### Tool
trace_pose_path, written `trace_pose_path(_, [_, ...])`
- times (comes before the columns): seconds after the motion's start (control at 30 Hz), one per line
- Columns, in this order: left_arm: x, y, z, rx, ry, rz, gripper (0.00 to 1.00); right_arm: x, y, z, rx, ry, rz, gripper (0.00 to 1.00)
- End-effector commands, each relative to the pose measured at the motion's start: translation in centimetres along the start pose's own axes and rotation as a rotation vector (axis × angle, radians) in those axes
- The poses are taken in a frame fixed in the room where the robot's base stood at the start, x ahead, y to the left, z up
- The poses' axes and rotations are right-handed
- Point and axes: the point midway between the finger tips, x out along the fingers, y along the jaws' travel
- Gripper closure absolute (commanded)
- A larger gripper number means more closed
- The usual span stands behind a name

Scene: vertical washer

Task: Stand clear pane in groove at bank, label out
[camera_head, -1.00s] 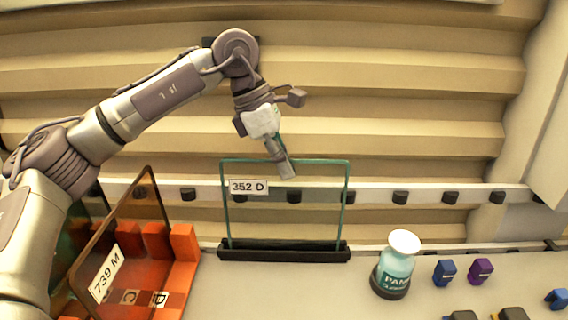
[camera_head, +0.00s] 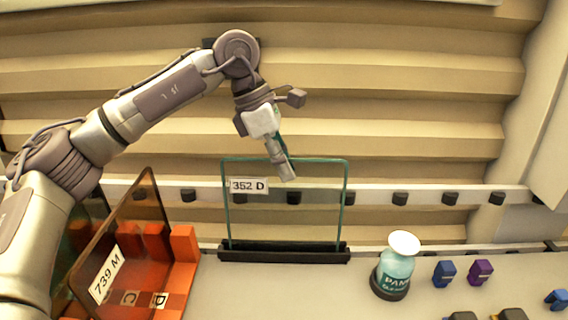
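The clear pane (camera_head: 285,215) stands upright with its lower edge in the black grooved base (camera_head: 285,255) at the back of the table. Its label "352 D" (camera_head: 248,186) faces me at the upper left. My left gripper (camera_head: 284,170) hangs at the middle of the pane's top edge, with its fingertips overlapping the upper part of the pane. I see the fingers nearly edge-on, so whether they are open or closed on the pane is unclear. My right gripper is out of view.
An orange rack (camera_head: 183,262) at the left holds an amber pane (camera_head: 125,245) labelled "739 M". A teal bottle (camera_head: 396,268) stands right of the base, with blue (camera_head: 444,273) and purple (camera_head: 480,271) pieces beyond. A rail with black rollers (camera_head: 400,198) runs behind the pane.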

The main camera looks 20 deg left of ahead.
Motion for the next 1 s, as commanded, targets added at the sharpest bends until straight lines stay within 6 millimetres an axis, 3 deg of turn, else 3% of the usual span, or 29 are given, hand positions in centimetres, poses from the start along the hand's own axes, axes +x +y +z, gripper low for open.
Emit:
trace_pose_path(0.3, [0.2,0.0,-0.1,-0.001,0.005,-0.003,0.65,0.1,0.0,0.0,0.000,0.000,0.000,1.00])
trace_pose_path(0.43, [-0.5,0.0,-0.1,-0.001,0.002,-0.001,0.65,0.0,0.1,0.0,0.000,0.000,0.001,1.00])
trace_pose_path(0.8, [-7.8,0.0,0.1,0.000,-0.001,0.001,0.65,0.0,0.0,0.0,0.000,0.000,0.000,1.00])
trace_pose_path(1.0, [-10.9,0.0,0.1,-0.001,-0.001,0.001,0.65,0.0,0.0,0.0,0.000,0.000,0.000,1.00])
